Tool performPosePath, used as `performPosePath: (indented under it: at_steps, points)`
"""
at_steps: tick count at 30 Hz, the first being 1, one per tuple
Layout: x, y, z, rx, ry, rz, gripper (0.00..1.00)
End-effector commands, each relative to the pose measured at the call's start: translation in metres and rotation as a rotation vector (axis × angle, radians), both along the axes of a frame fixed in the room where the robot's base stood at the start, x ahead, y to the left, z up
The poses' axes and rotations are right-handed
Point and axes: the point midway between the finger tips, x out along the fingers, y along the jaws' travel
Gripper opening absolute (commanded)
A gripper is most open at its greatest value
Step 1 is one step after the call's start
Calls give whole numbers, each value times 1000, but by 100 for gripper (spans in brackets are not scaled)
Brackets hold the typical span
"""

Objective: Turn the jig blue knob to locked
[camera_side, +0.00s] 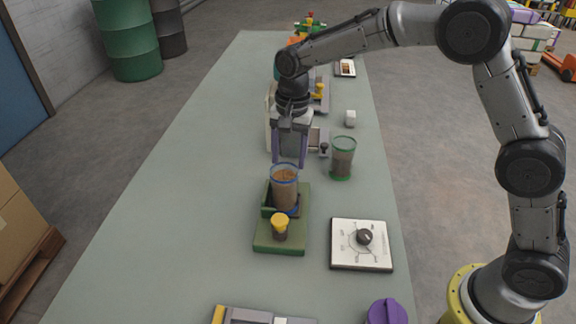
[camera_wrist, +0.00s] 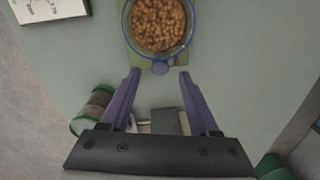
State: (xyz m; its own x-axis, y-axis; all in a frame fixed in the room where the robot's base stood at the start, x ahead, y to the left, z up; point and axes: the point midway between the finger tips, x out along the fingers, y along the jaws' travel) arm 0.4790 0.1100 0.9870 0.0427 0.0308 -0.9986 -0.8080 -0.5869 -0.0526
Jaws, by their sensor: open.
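The green jig (camera_side: 279,241) stands on the table in the side view, with a yellow knob (camera_side: 281,222) at its near end. A clear cup with a blue rim (camera_side: 284,187), filled with brown grains, stands in it; the cup fills the top of the wrist view (camera_wrist: 160,22). A small round blue knob (camera_wrist: 160,68) shows at the cup's edge in the wrist view; the cup hides it in the side view. My gripper (camera_side: 288,164) points down, open and empty, at the cup's far side. In the wrist view its purple fingertips (camera_wrist: 159,75) lie either side of the knob; contact is unclear.
A green-rimmed jar (camera_side: 342,158) stands right of my gripper. A white dial panel (camera_side: 361,245) lies right of the jig. A purple lid (camera_side: 387,312) and a grey fixture (camera_side: 262,316) are at the near edge. The table's left side is clear.

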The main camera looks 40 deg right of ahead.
Motion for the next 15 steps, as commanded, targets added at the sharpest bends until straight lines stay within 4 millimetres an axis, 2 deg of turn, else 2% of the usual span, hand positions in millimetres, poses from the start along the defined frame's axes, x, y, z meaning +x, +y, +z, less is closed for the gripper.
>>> performPosePath:
  at_steps: [1,6,15]
  points:
    - [-1,0,-9,-1,4,0,62]
    - [0,1,-27,-1,3,0,62]
    - [1,1,-34,0,0,0,62]
